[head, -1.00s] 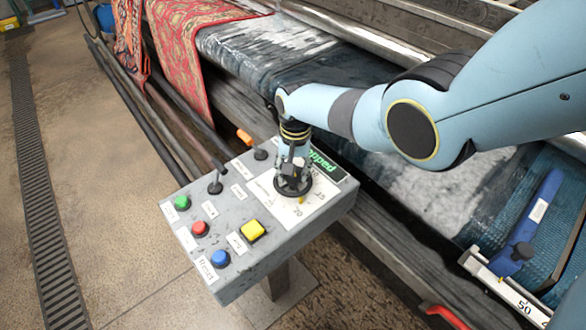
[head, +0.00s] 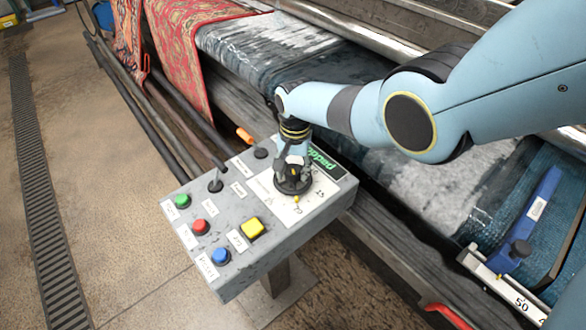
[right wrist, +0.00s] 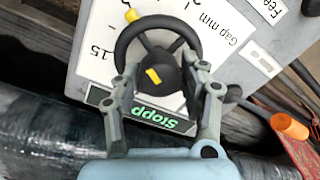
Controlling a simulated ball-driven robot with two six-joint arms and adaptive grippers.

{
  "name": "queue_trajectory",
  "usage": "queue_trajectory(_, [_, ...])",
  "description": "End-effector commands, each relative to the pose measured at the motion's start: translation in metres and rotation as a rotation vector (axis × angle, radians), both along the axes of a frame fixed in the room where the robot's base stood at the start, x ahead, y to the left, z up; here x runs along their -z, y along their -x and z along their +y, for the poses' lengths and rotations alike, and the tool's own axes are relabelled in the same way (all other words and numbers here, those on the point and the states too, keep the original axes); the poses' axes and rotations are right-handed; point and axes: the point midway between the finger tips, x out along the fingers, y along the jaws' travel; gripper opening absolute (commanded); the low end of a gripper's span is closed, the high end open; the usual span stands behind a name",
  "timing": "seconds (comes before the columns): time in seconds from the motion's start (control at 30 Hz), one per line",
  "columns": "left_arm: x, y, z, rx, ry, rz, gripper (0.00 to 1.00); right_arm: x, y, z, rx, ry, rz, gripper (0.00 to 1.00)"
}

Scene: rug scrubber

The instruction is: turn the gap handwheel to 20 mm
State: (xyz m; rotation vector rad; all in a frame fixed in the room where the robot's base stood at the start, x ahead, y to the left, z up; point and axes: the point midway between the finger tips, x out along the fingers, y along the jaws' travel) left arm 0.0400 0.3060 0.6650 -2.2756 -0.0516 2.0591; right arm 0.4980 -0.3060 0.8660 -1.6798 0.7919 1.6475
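The gap handwheel (head: 294,181) is a dark spoked wheel on a white scale plate (head: 268,194) on the grey control box. The pointer (head: 297,199) stands close to the 20 number, with 15 further round. My right gripper (right wrist: 167,82) is over the wheel with its fingers wide apart, near opposite sides of the rim; contact is unclear. It also shows in the head view (head: 292,164). My left gripper is out of view.

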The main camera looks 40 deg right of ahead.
Motion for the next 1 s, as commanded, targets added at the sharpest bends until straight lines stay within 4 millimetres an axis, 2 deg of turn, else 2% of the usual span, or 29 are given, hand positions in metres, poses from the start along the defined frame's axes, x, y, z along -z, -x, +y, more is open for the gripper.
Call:
queue_trajectory(0.03, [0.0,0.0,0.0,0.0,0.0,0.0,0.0,0.0,0.0,0.0,0.0,0.0,0.0,0.52])
queue_trajectory(0.1, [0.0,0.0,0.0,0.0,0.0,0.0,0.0,0.0,0.0,0.0,0.0,0.0,0.0,0.62])
queue_trajectory(0.13, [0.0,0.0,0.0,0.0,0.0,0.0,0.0,0.0,0.0,0.0,0.0,0.0,0.0,0.63])
queue_trajectory(0.4, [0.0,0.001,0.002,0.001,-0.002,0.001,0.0,0.0,0.001,0.0,0.0,0.0,0.001,0.63])
queue_trajectory(0.57, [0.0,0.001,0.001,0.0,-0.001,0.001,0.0,-0.007,0.001,0.0,0.0,0.0,0.001,0.63])
queue_trajectory(0.73, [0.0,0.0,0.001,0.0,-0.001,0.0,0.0,-0.029,0.002,-0.001,0.0,0.0,-0.001,0.63])
queue_trajectory(1.0, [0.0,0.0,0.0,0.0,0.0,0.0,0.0,-0.084,0.002,-0.002,0.0,0.001,-0.002,0.63])
